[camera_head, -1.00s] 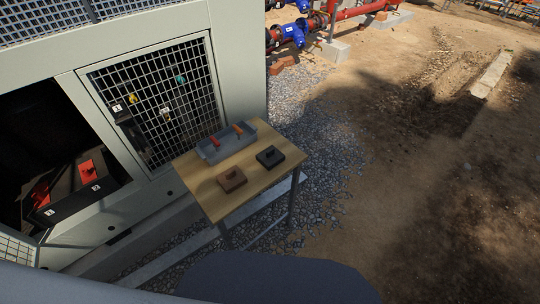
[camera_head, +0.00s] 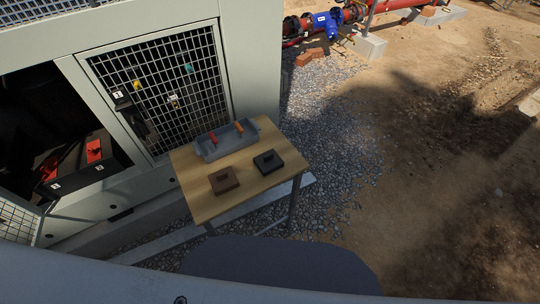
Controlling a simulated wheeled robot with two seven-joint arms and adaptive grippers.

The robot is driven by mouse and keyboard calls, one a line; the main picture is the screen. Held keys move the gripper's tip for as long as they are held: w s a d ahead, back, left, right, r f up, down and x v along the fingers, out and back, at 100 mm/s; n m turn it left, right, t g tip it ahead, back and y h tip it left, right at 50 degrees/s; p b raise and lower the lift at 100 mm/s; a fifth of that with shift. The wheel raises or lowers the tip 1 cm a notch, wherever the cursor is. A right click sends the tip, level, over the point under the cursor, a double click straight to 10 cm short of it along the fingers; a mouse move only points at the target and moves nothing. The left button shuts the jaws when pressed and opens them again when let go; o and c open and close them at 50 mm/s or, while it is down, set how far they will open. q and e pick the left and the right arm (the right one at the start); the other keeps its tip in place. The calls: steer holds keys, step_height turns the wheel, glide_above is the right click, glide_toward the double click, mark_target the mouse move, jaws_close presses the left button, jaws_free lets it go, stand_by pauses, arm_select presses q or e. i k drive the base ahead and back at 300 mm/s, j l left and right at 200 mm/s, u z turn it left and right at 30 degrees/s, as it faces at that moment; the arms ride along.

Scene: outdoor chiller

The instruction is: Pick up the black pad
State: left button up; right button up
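The black pad (camera_head: 268,162) is a dark square block with a small raised grip on top. It lies flat on the right part of a small wooden table (camera_head: 240,190). A similar brown pad (camera_head: 224,180) lies to its left on the same table. Neither of my grippers shows in the head view, so nothing is seen touching the pad.
A grey tray (camera_head: 211,154) with red-orange handled items stands at the table's back edge. The chiller cabinet with a mesh door (camera_head: 165,90) stands behind and left. An open compartment holds a black box (camera_head: 88,178). Gravel (camera_head: 335,140) lies right of the table.

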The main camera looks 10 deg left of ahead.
mark_target(268, 162)
steer(key=i+l+u, duration=0.5)
steer(key=l, duration=0.5)
steer(key=i+l+u, duration=0.1)
steer(key=l+u, duration=0.4)
steer(key=l, duration=0.55)
steer(key=l+u, duration=0.5)
steer(key=l, duration=0.65)
steer(key=k+l+u, duration=0.2)
steer(key=l+u, duration=0.3)
steer(key=l, duration=0.65)
